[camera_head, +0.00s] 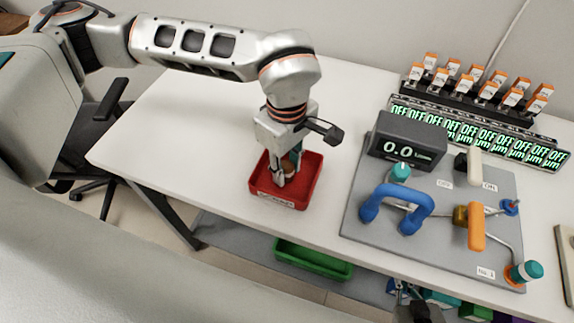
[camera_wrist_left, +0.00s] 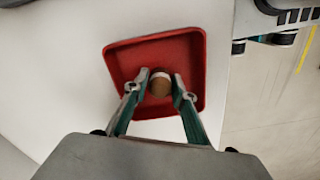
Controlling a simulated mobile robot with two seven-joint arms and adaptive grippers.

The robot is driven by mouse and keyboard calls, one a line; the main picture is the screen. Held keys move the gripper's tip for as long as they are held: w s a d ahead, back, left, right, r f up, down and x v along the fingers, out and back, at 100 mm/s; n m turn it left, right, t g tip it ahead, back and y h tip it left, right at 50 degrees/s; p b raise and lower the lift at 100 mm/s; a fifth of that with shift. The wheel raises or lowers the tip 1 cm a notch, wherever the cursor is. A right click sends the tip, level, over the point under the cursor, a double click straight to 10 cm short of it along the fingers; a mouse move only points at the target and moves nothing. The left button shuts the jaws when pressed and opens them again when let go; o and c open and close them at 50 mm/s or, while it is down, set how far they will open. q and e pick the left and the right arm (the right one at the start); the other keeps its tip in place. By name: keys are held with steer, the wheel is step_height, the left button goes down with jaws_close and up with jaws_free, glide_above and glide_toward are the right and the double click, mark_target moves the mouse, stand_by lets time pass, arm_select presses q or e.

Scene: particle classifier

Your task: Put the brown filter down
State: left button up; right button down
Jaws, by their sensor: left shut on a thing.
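My left gripper (camera_head: 283,176) reaches down into a red tray (camera_head: 309,185) on the white table. It is shut on the brown filter (camera_head: 288,167), a small round brown piece with a pale rim. In the left wrist view, the filter (camera_wrist_left: 160,87) sits between the fingertips (camera_wrist_left: 159,92), over the floor of the red tray (camera_wrist_left: 118,60). I cannot tell whether the filter touches the tray floor. What seems to be my right gripper (camera_head: 408,296) shows partly at the bottom edge of the head view, below the table; its fingers are unclear.
A grey panel (camera_head: 355,222) with a blue handle (camera_head: 397,199), orange handle (camera_head: 476,226) and 0.0 display (camera_head: 407,141) stands right of the tray. A rack of orange-and-white pieces (camera_head: 485,100) is behind it. A green bin (camera_head: 313,262) is below. Table left of the tray is clear.

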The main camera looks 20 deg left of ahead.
mark_target(287, 165)
arm_select(q)
steer(key=shift+r, duration=0.1)
steer(key=o, duration=1.1)
steer(key=shift+c, duration=0.2)
step_height(287, 165, up, 12)
steer(key=shift+p, duration=0.45)
